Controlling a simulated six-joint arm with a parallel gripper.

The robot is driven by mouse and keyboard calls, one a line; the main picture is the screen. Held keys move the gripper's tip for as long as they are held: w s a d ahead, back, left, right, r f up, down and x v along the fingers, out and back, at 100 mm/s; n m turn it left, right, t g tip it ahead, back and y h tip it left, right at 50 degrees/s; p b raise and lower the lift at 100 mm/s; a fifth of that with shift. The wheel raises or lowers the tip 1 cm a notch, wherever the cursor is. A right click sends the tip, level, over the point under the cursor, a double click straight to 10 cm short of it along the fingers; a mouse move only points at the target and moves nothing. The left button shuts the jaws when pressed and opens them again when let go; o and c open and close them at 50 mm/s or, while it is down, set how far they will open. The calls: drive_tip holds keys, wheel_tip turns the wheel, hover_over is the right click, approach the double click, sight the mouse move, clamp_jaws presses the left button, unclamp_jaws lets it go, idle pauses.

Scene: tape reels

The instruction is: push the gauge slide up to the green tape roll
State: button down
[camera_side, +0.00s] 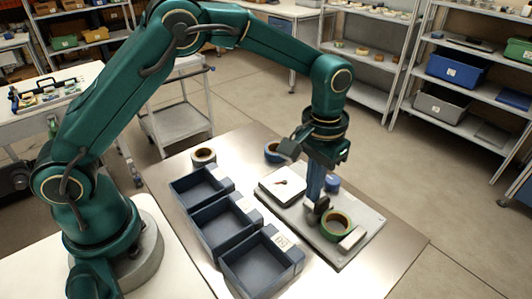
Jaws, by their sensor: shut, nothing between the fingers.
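The green tape roll (337,225) lies flat on a grey plate (362,211) on the right half of the table. A pale block (352,239) sits against or very near its lower right side. My gripper (313,204) points down at the upper left of the roll, shut and empty. A small dark block (320,212), apparently the gauge slide, is at the fingertips, beside the roll. My fingers partly hide it, and I cannot tell whether it touches the roll or the fingers.
A white square device with a red mark (283,185) stands left of my gripper. A blue round thing (333,183) is just behind it. Blue tape (272,153) and brown tape (203,156) lie farther back. Several dark bins (228,220) line the left.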

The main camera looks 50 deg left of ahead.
wheel_tip(320, 180, up, 7)
idle(0.8)
drive_tip(key=shift+a, duration=0.15)
drive_tip(key=s+a+r+n+t, duration=0.1)
drive_tip(key=s+a+r+t, duration=0.4)
drive_tip(key=r, duration=0.6)
drive_tip(key=s+a+f, duration=0.2)
drive_tip(key=s+f, duration=0.1)
drive_tip(key=s, duration=0.3)
drive_tip(key=s+a+f+m, duration=0.1)
drive_tip(key=s+a+f, duration=0.1)
drive_tip(key=s, duration=0.4)
drive_tip(key=shift+f+t, duration=0.3)
drive_tip(key=shift+f, duration=0.35)
